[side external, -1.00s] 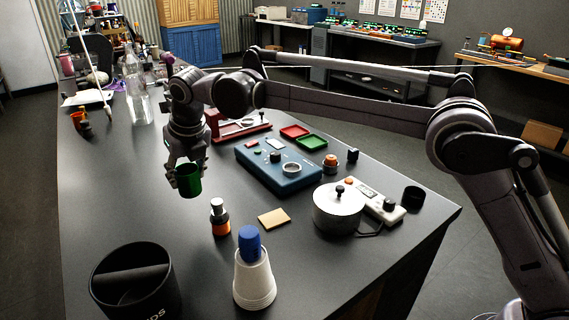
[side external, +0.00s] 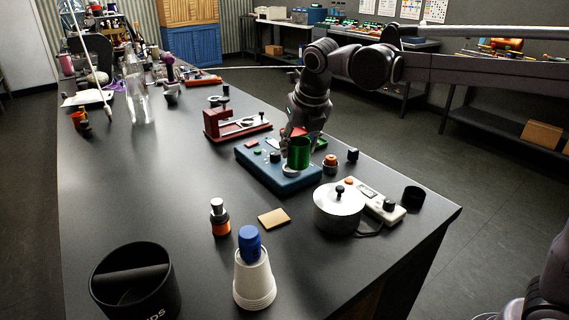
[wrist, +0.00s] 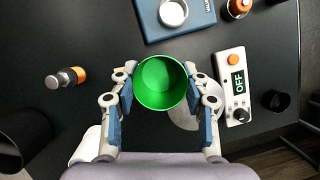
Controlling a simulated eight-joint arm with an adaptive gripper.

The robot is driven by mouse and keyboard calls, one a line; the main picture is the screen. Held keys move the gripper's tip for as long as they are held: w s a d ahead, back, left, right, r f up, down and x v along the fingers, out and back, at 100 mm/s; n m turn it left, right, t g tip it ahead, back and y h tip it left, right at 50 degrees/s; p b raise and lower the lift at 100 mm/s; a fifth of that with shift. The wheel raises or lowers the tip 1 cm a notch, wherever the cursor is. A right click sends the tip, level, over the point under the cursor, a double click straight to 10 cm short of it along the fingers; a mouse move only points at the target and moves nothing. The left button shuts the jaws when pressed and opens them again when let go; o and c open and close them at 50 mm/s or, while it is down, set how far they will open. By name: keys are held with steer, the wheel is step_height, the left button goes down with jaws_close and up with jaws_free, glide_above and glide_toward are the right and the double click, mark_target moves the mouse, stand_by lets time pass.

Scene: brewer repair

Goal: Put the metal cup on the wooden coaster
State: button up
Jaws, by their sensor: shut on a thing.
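My gripper (side external: 296,138) is shut on a green metal cup (side external: 299,154) and holds it upright. In the side view the cup appears in front of the blue device's far right part; its exact height is hard to tell. In the wrist view the cup (wrist: 160,84) sits between both fingers, its open top facing the camera, and it looks empty. The wooden coaster (side external: 273,218), a small tan square, lies bare on the black table, nearer the side camera than the cup.
An orange-banded bottle (side external: 220,217) stands left of the coaster. A lidded pot (side external: 339,207) stands right of it, beside a white control box (side external: 374,202). White stacked cups with a blue top (side external: 254,272) and a black bin (side external: 134,285) stand in front. The blue device (side external: 262,165) lies behind.

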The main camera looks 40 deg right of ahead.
steer(key=s+d+m, duration=0.1)
steer(key=s+d, duration=0.2)
steer(key=shift+h, duration=0.3)
steer(key=a+f, duration=0.2)
steer(key=a, duration=0.1)
steer(key=w+a+f, duration=0.1)
steer(key=a+f, duration=0.2)
steer(key=a, duration=0.1)
steer(key=w+a+f, duration=0.1)
steer(key=a+f, duration=0.1)
steer(key=a, duration=0.1)
steer(key=shift+w+a+f, duration=0.2)
steer(key=shift+w+f, duration=0.05)
steer(key=shift+f, duration=0.05)
glide_above(274, 218)
steer(key=shift+f, duration=2.05)
steer(key=shift+f, duration=0.15)
steer(key=o, duration=1.1)
steer(key=shift+o, duration=0.2)
